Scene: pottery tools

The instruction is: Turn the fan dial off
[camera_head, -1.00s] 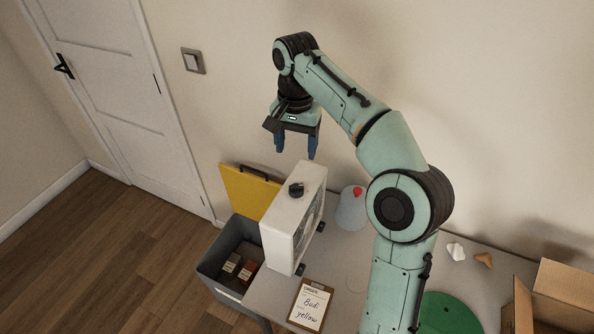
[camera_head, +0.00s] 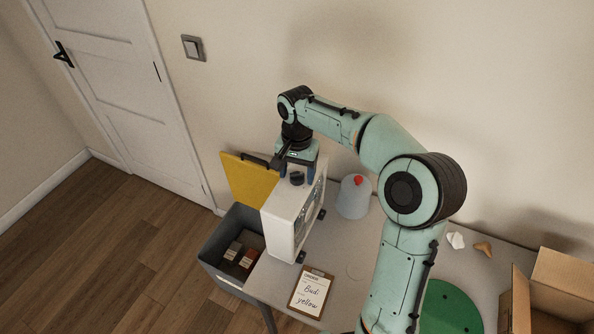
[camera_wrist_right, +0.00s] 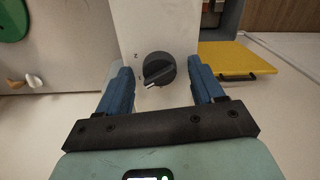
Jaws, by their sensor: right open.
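The fan (camera_head: 284,222) is a white box with a round grille on its right side, standing at the table's left edge. Its black dial (camera_head: 297,179) sits on top. In the right wrist view the dial (camera_wrist_right: 159,69) has a white mark at its lower left, near small printed markings; the "2" sits further up. My right gripper (camera_head: 297,168) is over the fan's top, pointing down. In the wrist view its blue fingers (camera_wrist_right: 159,76) are open on either side of the dial, with gaps to it. My left gripper is not in view.
A grey bin (camera_head: 216,257) with small boxes inside and a yellow lid (camera_head: 250,181) stand left of the fan.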

